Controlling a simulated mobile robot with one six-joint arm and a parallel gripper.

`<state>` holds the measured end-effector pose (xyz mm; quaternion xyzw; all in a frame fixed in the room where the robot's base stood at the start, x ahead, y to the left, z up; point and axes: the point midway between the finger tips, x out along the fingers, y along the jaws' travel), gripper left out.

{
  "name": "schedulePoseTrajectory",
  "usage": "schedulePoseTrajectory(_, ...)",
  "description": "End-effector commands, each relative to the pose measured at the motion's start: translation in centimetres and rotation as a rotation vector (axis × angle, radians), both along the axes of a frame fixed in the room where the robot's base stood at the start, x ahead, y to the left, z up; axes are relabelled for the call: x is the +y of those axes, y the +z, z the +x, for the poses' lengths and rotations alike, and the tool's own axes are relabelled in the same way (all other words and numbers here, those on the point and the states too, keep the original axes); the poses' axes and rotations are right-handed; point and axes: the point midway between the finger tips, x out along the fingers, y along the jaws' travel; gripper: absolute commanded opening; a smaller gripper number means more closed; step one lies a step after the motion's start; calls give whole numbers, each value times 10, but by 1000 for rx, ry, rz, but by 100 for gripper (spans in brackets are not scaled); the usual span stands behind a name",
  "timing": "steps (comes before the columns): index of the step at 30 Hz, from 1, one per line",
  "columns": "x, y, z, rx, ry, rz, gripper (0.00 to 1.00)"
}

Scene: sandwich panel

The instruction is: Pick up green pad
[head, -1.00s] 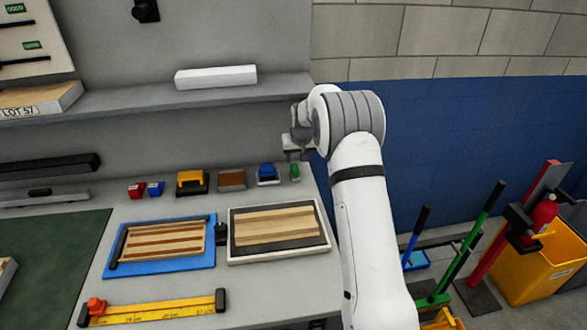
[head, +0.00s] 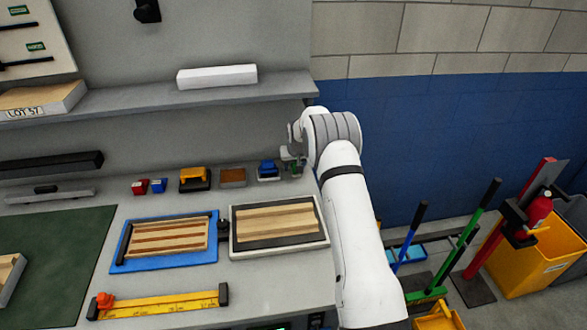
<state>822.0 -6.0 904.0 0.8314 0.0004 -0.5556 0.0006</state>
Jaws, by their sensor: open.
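The green pad (head: 295,170) is a small block at the right end of a row of small items at the back of the grey bench. It is partly hidden by my gripper (head: 292,161), which is down at it from above. My gripper is open, with its fingers around or just beside the pad; I cannot tell which at this size. Part of the gripper is hidden behind my wrist.
Left of the pad stand a blue-handled block (head: 268,171), a brown block (head: 233,177) and a yellow-topped block (head: 194,179). A shelf (head: 140,104) overhangs the back. A white-framed tray (head: 325,251) with wood strips lies in front.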

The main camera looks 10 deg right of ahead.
Motion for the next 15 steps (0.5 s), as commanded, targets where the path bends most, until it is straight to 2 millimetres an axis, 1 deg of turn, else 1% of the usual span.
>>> schedulePoseTrajectory(3,0,0,0,0,-1,0,49)
schedulePoseTrajectory(4,0,0,0,0,-1,0,47)
schedulePoseTrajectory(15,-1,0,0,0,-1,0,17)
